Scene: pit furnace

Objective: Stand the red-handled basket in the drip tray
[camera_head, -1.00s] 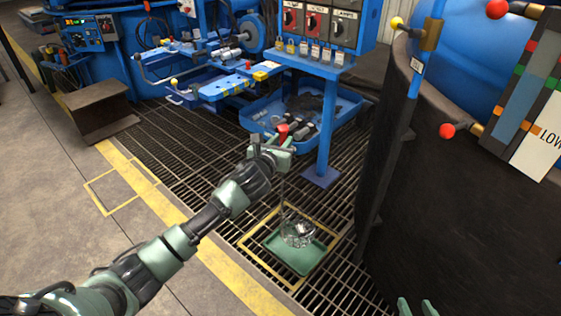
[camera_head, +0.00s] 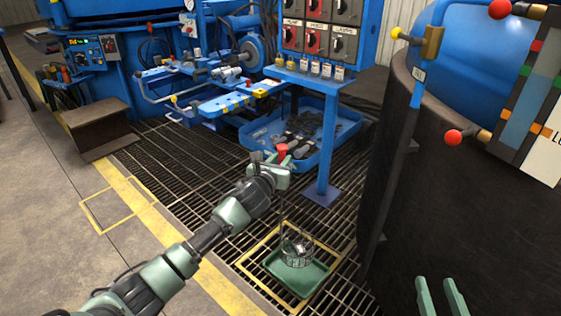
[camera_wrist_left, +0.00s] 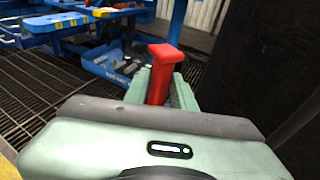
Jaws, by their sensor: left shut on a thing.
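My left gripper (camera_head: 270,170) is shut on the red handle (camera_head: 282,151) of the basket. The red handle also stands up between the fingers in the left wrist view (camera_wrist_left: 162,72). The round wire basket (camera_head: 297,250) is below the gripper and appears over the green drip tray (camera_head: 303,283). I cannot tell whether its bottom touches the tray. The tray lies inside a yellow square outline on the floor grating. My right gripper (camera_head: 440,297) shows at the bottom edge, its two fingers apart with nothing seen between them.
A blue post (camera_head: 328,145) with a foot plate stands behind the tray. A blue bin (camera_head: 328,150) with dark tools is beyond it. The dark curved furnace wall (camera_head: 450,190) rises to the right. Open grating (camera_head: 190,165) lies to the left.

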